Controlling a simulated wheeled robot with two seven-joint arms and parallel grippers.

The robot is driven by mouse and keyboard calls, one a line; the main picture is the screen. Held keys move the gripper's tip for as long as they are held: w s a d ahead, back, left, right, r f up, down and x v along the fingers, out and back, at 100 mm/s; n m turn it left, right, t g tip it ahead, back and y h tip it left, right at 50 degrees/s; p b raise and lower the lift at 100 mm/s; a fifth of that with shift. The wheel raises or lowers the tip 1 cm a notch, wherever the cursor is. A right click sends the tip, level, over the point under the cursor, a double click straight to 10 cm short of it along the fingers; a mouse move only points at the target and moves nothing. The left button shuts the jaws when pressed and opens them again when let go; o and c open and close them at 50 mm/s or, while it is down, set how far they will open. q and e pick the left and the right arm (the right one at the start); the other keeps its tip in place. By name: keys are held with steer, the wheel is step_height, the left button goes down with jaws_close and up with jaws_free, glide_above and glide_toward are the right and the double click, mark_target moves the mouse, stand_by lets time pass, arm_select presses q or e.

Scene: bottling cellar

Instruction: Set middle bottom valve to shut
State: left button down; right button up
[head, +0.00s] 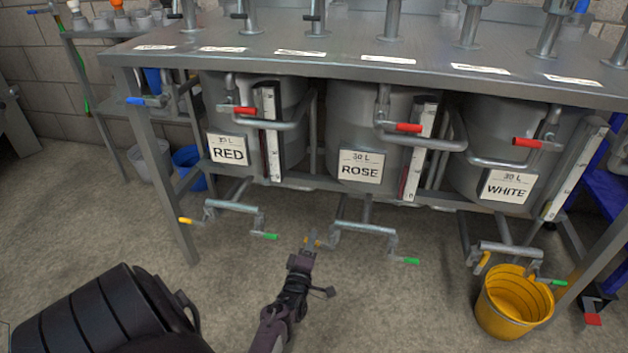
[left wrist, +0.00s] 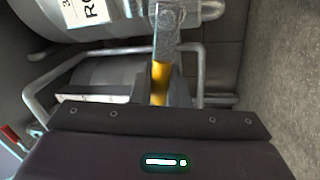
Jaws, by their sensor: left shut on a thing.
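The ROSE tank (head: 340,125) hangs in the middle under the steel bench. Its bottom pipe (head: 365,228) carries a yellow-handled valve at the left end and a green valve handle (head: 405,260) at the right end. My left gripper (head: 310,243) is at the left end and shut on the yellow valve handle (left wrist: 160,78). In the left wrist view the handle's grey metal lever (left wrist: 166,32) runs up from between the fingers. The fingers hide part of the handle. The exact valve position is hard to tell. My right gripper is not in view.
The RED tank (head: 210,110) and WHITE tank (head: 475,160) flank the middle one, each with similar bottom valves. A yellow bucket (head: 497,323) stands under the WHITE tank's outlet. Bench legs (head: 160,170) stand at the sides.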

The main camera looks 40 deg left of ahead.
arm_select(q)
steer(key=shift+s+f+n+y, duration=0.1)
steer(key=shift+f+n+y, duration=0.25)
steer(key=shift+n, duration=0.4)
steer(key=shift+f+n+y, duration=0.15)
steer(key=shift+f+n, duration=0.25)
steer(key=shift+n, duration=0.35)
steer(key=c, duration=1.5)
jaws_free()
steer(key=shift+o, duration=0.2)
